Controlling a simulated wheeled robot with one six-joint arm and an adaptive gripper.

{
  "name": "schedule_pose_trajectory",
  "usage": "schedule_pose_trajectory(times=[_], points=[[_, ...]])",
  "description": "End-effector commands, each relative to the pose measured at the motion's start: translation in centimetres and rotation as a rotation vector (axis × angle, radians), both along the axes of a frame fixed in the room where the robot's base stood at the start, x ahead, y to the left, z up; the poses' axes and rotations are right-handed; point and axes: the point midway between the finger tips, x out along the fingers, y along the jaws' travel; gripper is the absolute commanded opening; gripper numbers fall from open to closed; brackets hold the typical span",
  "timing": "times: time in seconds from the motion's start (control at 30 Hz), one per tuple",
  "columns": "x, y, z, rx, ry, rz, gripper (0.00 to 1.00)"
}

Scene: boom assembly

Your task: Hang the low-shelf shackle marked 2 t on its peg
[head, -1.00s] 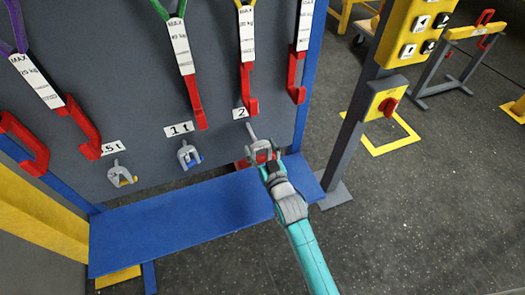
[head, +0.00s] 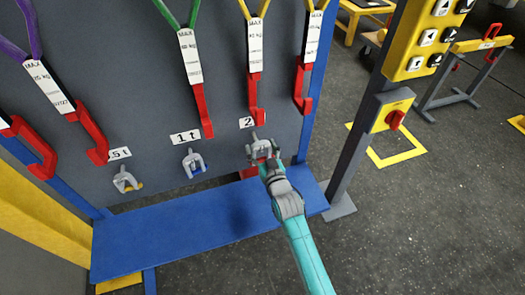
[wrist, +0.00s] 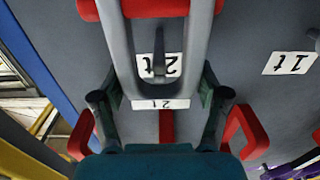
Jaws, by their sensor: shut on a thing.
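The shackle marked 2 t (wrist: 207,35) is a grey bow with a red pin and a small white "2 t" tag. My gripper (wrist: 160,103) is shut on its bow end, at the tag. In the head view my gripper (head: 262,150) is in front of the grey panel, just below the "2 t" label (head: 247,122) and very close to the peg (head: 255,136). The red pin (head: 249,173) shows below the gripper. In the wrist view the dark peg (wrist: 159,50) appears inside the bow opening. Whether it passes through the bow, I cannot tell.
Shackles with blue (head: 194,163) and yellow (head: 125,180) pins hang to the left, under labels "1 t" (head: 185,137) and ".5 t". Red-hooked slings (head: 256,95) hang above. A blue shelf (head: 180,225) lies below. A post with a yellow control box (head: 392,110) stands right.

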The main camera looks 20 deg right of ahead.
Motion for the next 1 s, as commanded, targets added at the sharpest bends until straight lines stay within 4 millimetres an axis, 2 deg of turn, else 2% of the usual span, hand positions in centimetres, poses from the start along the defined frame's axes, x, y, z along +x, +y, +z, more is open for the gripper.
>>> schedule_pose_trajectory(times=[0.43,1.0], points=[[2.2,0.0,0.1,0.0,-0.005,0.0,0.09],[3.5,0.0,-1.6,0.0,-0.004,0.0,0.09]])
